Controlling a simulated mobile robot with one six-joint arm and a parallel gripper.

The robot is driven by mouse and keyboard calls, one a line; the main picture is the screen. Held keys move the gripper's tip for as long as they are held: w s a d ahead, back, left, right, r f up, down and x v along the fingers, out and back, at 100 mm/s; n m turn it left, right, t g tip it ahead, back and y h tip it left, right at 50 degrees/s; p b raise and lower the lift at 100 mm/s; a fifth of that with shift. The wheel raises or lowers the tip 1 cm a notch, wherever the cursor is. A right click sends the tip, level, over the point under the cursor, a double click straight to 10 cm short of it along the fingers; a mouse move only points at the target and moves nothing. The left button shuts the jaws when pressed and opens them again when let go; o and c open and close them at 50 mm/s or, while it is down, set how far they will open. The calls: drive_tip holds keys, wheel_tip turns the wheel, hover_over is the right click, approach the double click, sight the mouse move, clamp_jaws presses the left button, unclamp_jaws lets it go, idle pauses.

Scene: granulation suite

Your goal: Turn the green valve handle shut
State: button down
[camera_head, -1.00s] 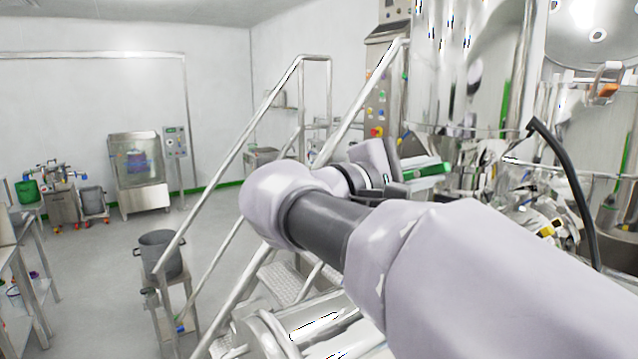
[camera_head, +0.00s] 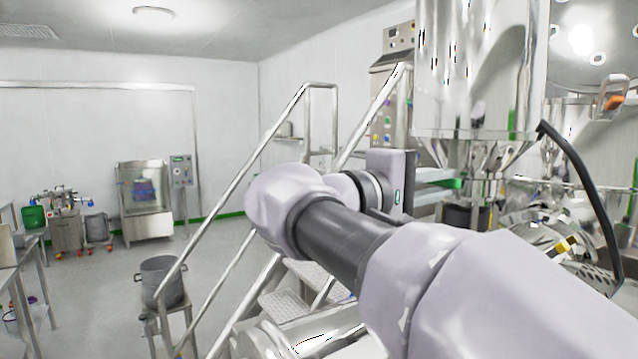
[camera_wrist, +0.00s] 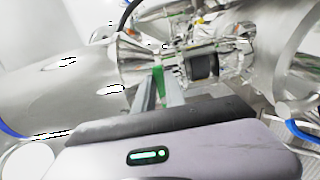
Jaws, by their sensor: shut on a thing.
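The green valve handle (camera_wrist: 159,76) shows in the wrist view between the fingertips of my gripper (camera_wrist: 158,92), beside a shiny steel pipe fitting and a dark band. My gripper is shut on the handle.
A large polished vessel (camera_head: 476,70) hangs above the handle. A black hose (camera_head: 585,190) curves down at the right. Steps with steel handrails (camera_head: 262,135) stand to the left. A grey pot (camera_head: 161,282) sits on a stand; the floor beyond is open.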

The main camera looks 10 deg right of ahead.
drive_tip(key=c, duration=1.4)
unclamp_jaws()
drive_tip(key=p+v, duration=0.2)
drive_tip(key=v, duration=1.5)
drive_tip(key=shift+a, duration=0.25)
